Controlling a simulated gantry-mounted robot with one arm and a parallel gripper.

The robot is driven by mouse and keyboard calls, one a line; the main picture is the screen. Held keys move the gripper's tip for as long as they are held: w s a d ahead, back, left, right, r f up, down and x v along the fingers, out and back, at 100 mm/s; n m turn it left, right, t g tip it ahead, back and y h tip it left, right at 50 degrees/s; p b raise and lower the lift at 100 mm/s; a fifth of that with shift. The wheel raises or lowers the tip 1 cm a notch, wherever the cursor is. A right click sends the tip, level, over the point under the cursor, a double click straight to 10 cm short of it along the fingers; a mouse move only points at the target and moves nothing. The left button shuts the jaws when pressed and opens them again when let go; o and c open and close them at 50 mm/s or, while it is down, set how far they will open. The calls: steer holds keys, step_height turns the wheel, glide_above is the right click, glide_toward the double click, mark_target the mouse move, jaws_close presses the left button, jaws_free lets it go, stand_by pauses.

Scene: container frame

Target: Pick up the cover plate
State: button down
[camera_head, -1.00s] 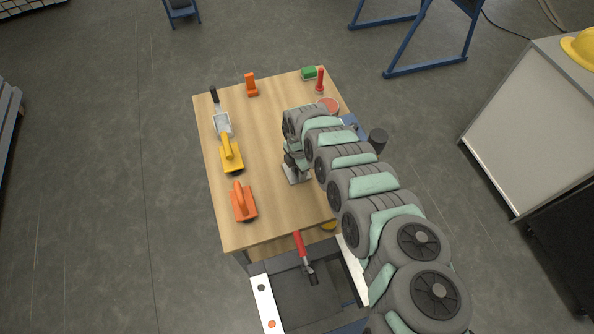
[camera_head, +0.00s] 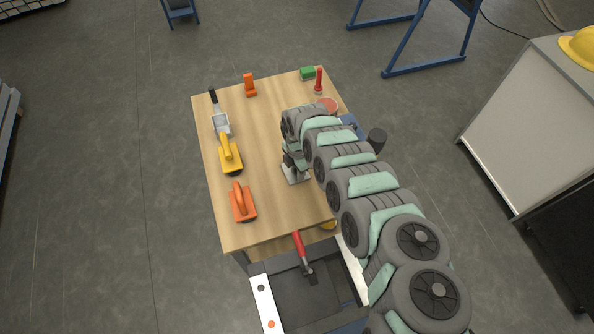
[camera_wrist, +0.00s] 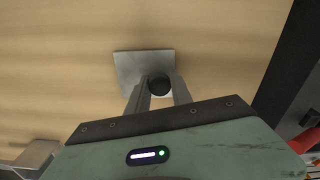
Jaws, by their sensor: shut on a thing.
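The cover plate (camera_wrist: 128,66) is a grey square metal plate with a round black knob (camera_wrist: 159,85) on top. My gripper (camera_wrist: 158,92) is shut on the knob, one finger on each side of it. In the head view the plate (camera_head: 296,175) shows below my gripper (camera_head: 292,162), near the middle of the wooden table, partly hidden by the gripper and arm. I cannot tell whether the plate touches the table or is just above it.
An orange float (camera_head: 243,203), a yellow-handled tool (camera_head: 231,158) and a trowel with a black handle (camera_head: 221,122) lie along the table's left side. The table's centre left is clear.

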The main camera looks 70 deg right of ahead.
step_height(320, 180, up, 20)
steer(key=p, duration=0.3)
stand_by(0.4)
steer(key=c, duration=1.7)
jaws_free()
steer(key=shift+c, duration=0.2)
jaws_close()
